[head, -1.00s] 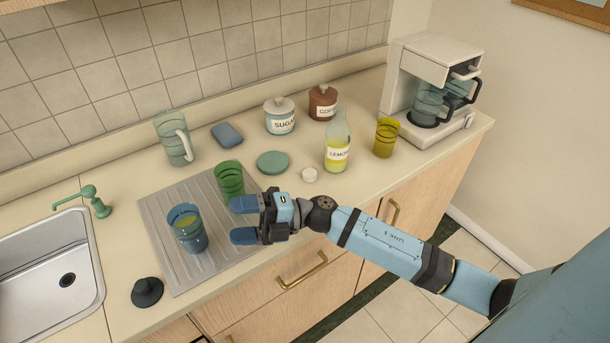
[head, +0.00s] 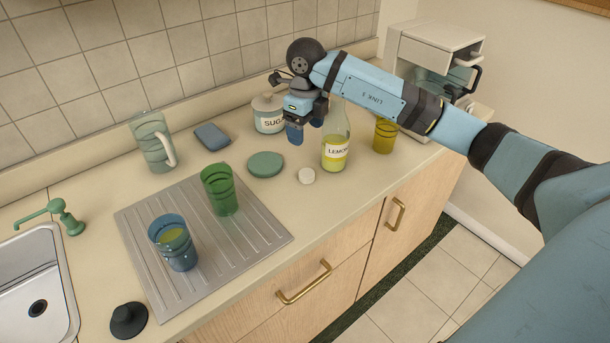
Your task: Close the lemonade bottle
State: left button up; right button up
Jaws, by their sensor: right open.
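The lemonade bottle (head: 335,153), clear with yellow-green liquid and a "LEMON" label, stands upright on the counter. The arm hides its mouth. A small white round cap (head: 306,176) lies on the counter just in front and to the left of the bottle. My right gripper (head: 306,126) is open with blue fingers pointing down, left of the bottle's neck and in front of the sugar jar. I see nothing between its fingers, and I cannot tell whether it touches the bottle. My left gripper is not in view.
A green lid-like disc (head: 265,164), sugar jar (head: 269,121) and yellow glass (head: 384,136) stand near the bottle. A coffee machine (head: 437,55) is at right. A pitcher (head: 152,142), blue sponge (head: 211,136) and drainboard with green glass (head: 219,190) and blue glass (head: 173,244) are left.

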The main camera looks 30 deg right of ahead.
send_over(305, 172)
jog(key=f, duration=0.8)
jog(key=shift+s+f, duration=0.2)
jog(key=shift+f, duration=0.15)
notch_tip(305, 172, down, 5)
jog(key=shift+w+f+p, duration=0.1)
jog(key=shift+p, duration=0.4)
jog(key=c, duration=1)
